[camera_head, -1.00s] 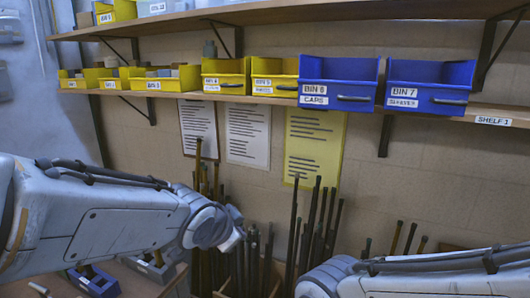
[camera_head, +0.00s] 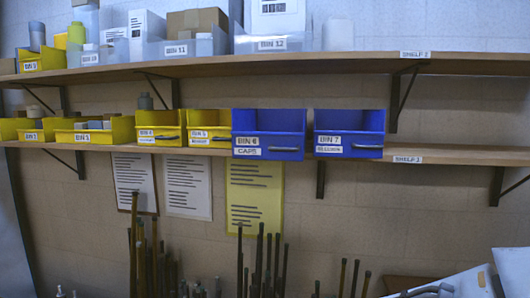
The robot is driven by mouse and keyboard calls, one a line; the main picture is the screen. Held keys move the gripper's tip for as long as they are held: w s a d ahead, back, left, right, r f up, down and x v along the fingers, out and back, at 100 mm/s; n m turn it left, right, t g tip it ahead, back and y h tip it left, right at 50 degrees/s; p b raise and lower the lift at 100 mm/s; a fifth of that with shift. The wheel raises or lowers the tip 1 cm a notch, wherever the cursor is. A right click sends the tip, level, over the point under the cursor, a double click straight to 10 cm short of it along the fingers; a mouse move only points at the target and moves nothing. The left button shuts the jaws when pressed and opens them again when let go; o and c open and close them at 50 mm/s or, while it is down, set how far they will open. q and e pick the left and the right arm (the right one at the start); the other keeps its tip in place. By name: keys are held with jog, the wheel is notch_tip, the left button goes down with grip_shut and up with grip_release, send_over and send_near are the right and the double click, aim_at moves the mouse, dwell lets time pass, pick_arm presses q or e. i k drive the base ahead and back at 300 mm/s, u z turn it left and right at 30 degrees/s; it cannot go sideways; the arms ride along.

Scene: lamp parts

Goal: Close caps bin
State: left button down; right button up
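The caps bin (camera_head: 285,142) is a blue bin on the lower shelf, labelled BIN 6 CAPS, with a dark handle on its front. It juts out past the shelf's front edge, and its open top shows a dark interior. Whether anything lies inside cannot be seen. A similar blue bin, BIN 7 (camera_head: 366,141), stands to its right, also jutting forward. Neither of my grippers is in view. Only a pale piece of what looks like my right arm shows at the lower right corner, well away from the caps bin.
Yellow bins (camera_head: 158,133) stand left of the caps bin on the lower shelf (camera_head: 450,156). An upper shelf (camera_head: 350,63) with clear bins and boxes runs above. Papers hang below, over upright dark rods (camera_head: 260,265). The lower shelf's right part is bare.

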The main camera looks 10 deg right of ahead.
aim_at(258, 134)
jog(key=u, duration=0.55)
jog(key=k, duration=1.25)
jog(key=z, duration=0.35)
jog(key=i, duration=0.95)
jog(key=z, duration=0.4)
